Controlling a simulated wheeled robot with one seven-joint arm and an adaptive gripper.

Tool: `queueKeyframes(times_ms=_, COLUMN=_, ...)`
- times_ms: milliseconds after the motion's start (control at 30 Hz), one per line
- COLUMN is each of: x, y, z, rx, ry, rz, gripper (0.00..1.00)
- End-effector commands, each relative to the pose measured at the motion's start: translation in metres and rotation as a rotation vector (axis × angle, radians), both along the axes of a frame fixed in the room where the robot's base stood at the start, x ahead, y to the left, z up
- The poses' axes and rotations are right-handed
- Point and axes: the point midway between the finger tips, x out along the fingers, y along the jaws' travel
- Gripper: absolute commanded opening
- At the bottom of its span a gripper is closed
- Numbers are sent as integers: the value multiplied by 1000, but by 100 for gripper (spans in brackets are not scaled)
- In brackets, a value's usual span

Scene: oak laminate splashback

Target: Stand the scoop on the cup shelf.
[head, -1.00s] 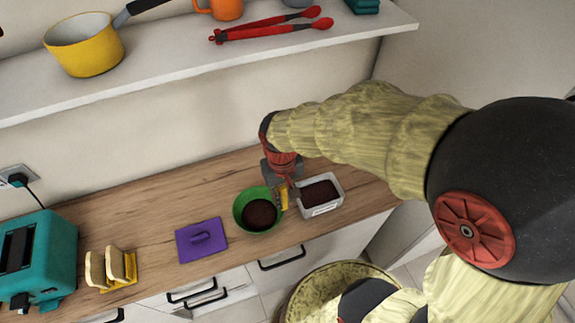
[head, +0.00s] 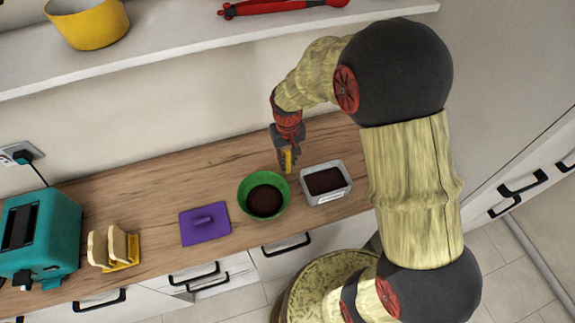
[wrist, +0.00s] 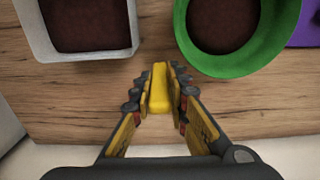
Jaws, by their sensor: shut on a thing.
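My gripper (head: 286,148) is shut on a yellow piece that appears to be the scoop (head: 289,160). It is above the worktop, behind the green bowl and the grey tub. In the wrist view the scoop (wrist: 159,88) shows as a narrow yellow bar between the fingertips (wrist: 160,95); the rest of its shape is hidden or foreshortened. The white wall shelf (head: 215,47), which I take for the cup shelf, runs along the top of the head view. No cup shows on its visible part now.
The green bowl (head: 243,190) and grey tub (head: 347,188) hold dark brown contents.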

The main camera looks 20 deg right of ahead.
Motion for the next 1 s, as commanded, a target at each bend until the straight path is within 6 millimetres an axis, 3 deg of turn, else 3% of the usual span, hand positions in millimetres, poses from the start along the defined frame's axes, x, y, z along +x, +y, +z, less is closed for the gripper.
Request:
queueKeyframes(times_ms=367, x=6, y=-1, z=-37, rx=0, ry=1, rz=0, gripper=0)
queueKeyframes(times_ms=767, x=6, y=-1, z=-42, rx=0, ry=0, rz=0, gripper=0)
queueKeyframes(times_ms=800, x=6, y=-1, z=-41, rx=0, ry=0, rz=0, gripper=18)
queueKeyframes(times_ms=1000, x=6, y=-1, z=-41, rx=0, ry=0, rz=0, gripper=30)
